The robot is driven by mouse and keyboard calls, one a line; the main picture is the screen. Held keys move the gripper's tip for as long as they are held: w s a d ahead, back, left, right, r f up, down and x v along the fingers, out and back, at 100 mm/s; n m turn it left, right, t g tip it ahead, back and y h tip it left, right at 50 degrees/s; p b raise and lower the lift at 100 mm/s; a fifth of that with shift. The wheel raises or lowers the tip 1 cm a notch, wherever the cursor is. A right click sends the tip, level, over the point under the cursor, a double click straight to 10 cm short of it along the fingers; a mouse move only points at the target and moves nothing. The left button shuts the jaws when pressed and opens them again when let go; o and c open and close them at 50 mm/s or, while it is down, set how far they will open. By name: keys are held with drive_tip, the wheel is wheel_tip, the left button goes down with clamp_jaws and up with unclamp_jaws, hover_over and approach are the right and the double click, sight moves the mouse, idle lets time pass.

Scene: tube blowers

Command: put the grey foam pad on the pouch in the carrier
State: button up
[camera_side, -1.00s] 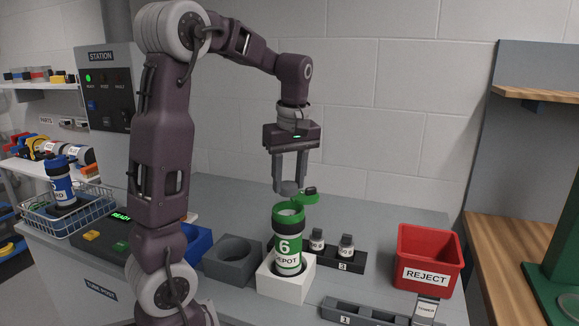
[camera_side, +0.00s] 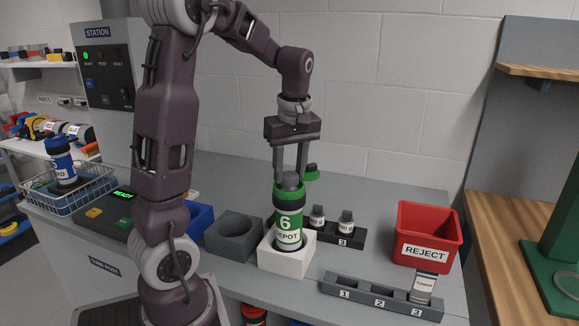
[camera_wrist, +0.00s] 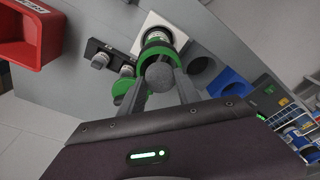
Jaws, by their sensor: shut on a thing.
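The carrier (camera_side: 289,222), a green and black tube marked "6 DEPOT", stands upright in a white block (camera_side: 287,257). Its green lid (camera_side: 311,173) is swung open to the right. My gripper (camera_side: 290,180) is shut on the round grey foam pad (camera_side: 291,181), right at the carrier's mouth. In the wrist view the pad (camera_wrist: 158,77) sits between the fingertips and over the carrier's green rim (camera_wrist: 160,54). I cannot tell how far the pad is inside the mouth. The pouch is hidden inside the carrier.
A rack (camera_side: 347,238) with small grey containers stands right behind the carrier. The numbered rack (camera_side: 379,297) lies in front right, with a piece in slot 3. The red reject bin (camera_side: 428,235) is at right. An empty grey holder (camera_side: 233,237) is at left.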

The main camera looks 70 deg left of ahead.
drive_tip(key=o, duration=1.4)
drive_tip(key=shift+c, duration=0.2)
drive_tip(key=r, duration=0.4)
drive_tip(key=d+r, duration=0.1)
drive_tip(key=r, duration=0.2)
drive_tip(key=s+d+f+m+t+h, duration=0.1)
drive_tip(key=s+d+m+t, duration=0.1)
drive_tip(key=s+d+m, duration=0.4)
drive_tip(key=s+d+f+m+t, duration=0.2)
drive_tip(key=s+d+m, duration=0.5)
drive_tip(key=d+m, duration=0.5)
drive_tip(key=d+t, duration=0.1)
drive_tip(key=d, duration=0.2)
drive_tip(key=shift+s+f+t+h, duration=0.2)
drive_tip(key=shift+s+t+h, duration=0.1)
drive_tip(key=shift+h, duration=0.1)
